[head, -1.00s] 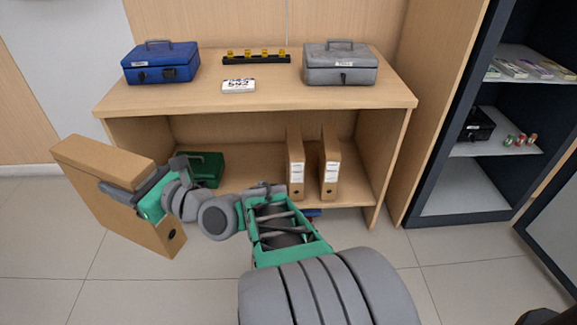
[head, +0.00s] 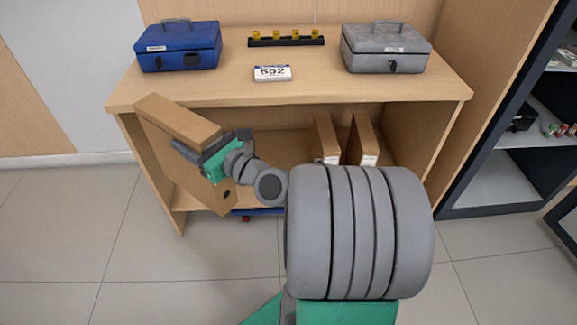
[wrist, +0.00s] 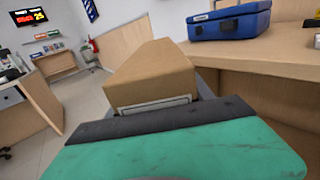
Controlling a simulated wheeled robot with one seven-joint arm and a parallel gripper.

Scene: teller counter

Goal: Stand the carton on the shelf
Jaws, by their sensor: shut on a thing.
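My gripper (head: 208,158) is shut on the carton, a tall brown cardboard file box (head: 178,118) with a dark round hole low on its narrow edge. The carton is upright but tilted, held in front of the left part of the counter unit. The carton also fills the middle of the wrist view (wrist: 152,72), just beyond the gripper, with a pale label on its near side. The shelf (head: 275,148) is the lower board under the countertop. The carton and my arm hide much of it. I cannot tell whether the carton touches the unit.
Two similar file boxes (head: 327,140) (head: 363,140) stand on the shelf to the right. A dark cabinet stands at right.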

